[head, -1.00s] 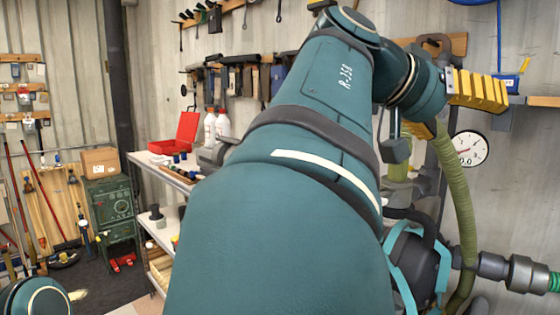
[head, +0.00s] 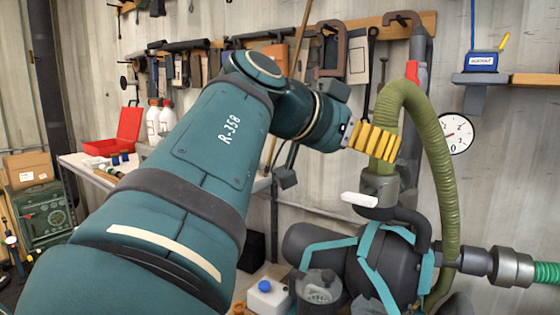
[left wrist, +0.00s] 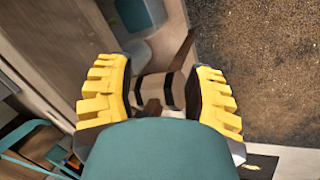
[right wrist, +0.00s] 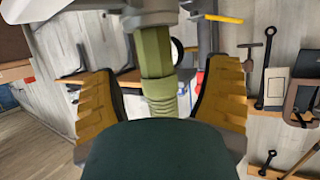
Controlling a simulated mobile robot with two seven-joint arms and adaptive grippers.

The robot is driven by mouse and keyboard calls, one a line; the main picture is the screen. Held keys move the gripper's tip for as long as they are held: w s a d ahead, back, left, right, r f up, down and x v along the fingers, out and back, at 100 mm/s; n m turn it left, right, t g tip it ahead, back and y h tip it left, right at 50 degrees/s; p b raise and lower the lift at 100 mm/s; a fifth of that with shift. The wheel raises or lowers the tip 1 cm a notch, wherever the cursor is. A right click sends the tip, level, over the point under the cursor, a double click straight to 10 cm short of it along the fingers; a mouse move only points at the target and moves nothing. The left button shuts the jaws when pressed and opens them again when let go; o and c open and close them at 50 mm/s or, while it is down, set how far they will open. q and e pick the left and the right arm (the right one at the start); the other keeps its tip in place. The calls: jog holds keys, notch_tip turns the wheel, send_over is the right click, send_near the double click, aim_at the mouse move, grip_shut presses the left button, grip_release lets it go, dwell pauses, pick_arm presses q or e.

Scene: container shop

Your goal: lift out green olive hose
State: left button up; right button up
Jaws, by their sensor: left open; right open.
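The olive green hose (head: 444,170) arches up from a grey fitting (head: 380,188) on a dark pump-like machine (head: 385,262) and hangs down on its right side. My right gripper (head: 375,140) is at the hose's upright left leg, just above the fitting. In the right wrist view the hose (right wrist: 158,75) stands between the open yellow fingers of the right gripper (right wrist: 163,105), with gaps on both sides. My left gripper (left wrist: 165,95) is open and empty in the left wrist view, above the floor and some blurred brown and grey things. It is outside the head view.
A green-ended pipe (head: 512,268) joins the machine from the right. A white lever (head: 360,199) sticks out near the fitting. A round gauge (head: 457,134) and hanging tools are on the wall behind. A white bench (head: 85,165) with a red case (head: 118,138) stands left.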

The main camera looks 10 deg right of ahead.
jog(key=shift+r+b+x, duration=0.2)
jog(key=shift+b+x, duration=0.35)
jog(key=shift+x, duration=2.4)
jog(key=shift+s+d, duration=0.1)
jog(key=shift+s, duration=0.05)
grip_shut()
